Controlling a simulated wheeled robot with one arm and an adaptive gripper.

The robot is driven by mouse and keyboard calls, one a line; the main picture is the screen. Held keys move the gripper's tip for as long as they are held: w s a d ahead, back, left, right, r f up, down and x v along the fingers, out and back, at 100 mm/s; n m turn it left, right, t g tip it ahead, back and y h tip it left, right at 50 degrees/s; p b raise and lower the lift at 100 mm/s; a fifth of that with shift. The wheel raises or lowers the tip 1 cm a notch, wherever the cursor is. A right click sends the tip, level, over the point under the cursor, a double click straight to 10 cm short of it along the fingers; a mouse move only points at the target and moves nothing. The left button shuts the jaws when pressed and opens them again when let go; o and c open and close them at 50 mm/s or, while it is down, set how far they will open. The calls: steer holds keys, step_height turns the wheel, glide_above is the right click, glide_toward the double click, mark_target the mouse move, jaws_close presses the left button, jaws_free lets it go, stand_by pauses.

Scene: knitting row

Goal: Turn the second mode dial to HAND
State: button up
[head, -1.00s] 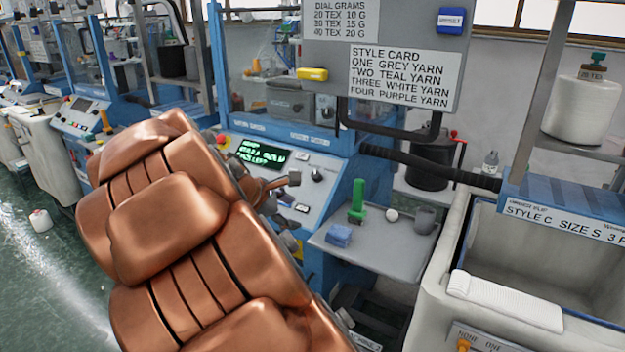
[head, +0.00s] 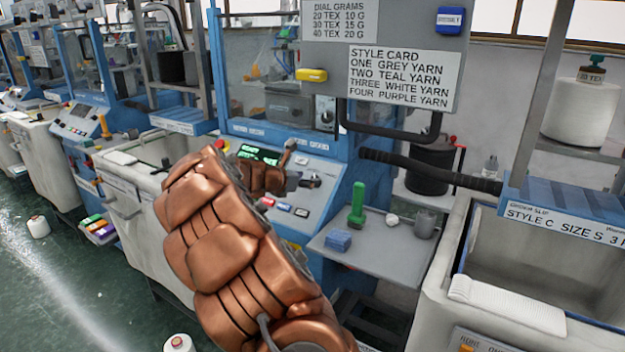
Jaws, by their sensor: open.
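The sloped light control panel (head: 321,200) of the nearest blue knitting machine is partly hidden behind my copper-coloured arm. A dark round dial (head: 313,181) sits on this panel. Its markings are too small to read, and I cannot tell which position it points to. My gripper (head: 299,164) is open and empty over the panel. Its fingers point right, one above the other, and are close to the dial on its left. I cannot tell whether they touch it. A green-lettered display (head: 258,153) shows partly above my gripper.
A grey shelf (head: 372,262) right of the panel holds a green tool (head: 357,204), a blue block (head: 338,240) and a grey cup (head: 425,224). A large bin (head: 455,298) stands at right. A style card (head: 404,76) hangs above.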

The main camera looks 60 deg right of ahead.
steer(key=shift+x, duration=1.7)
jaws_close()
steer(key=shift+m, duration=0.4)
steer(key=shift+w+m+g+p, duration=0.15)
steer(key=shift+m+g+p, duration=0.2)
steer(key=shift+m, duration=0.25)
steer(key=m+g, duration=0.1)
steer(key=m, duration=0.1)
steer(key=m+g+y, duration=0.1)
steer(key=m, duration=0.2)
steer(key=shift+w+g+y, duration=0.1)
steer(key=shift+g+y, duration=0.15)
steer(key=shift+y, duration=0.05)
steer(key=m+y, duration=0.1)
steer(key=m, duration=0.2)
steer(key=m+g+y+p, duration=0.1)
steer(key=m+y, duration=0.1)
steer(key=m, duration=0.1)
steer(key=shift+d+r+g, duration=0.1)
steer(key=shift+d+g, duration=0.05)
steer(key=shift+g, duration=0.15)
steer(key=shift+m, duration=0.4)
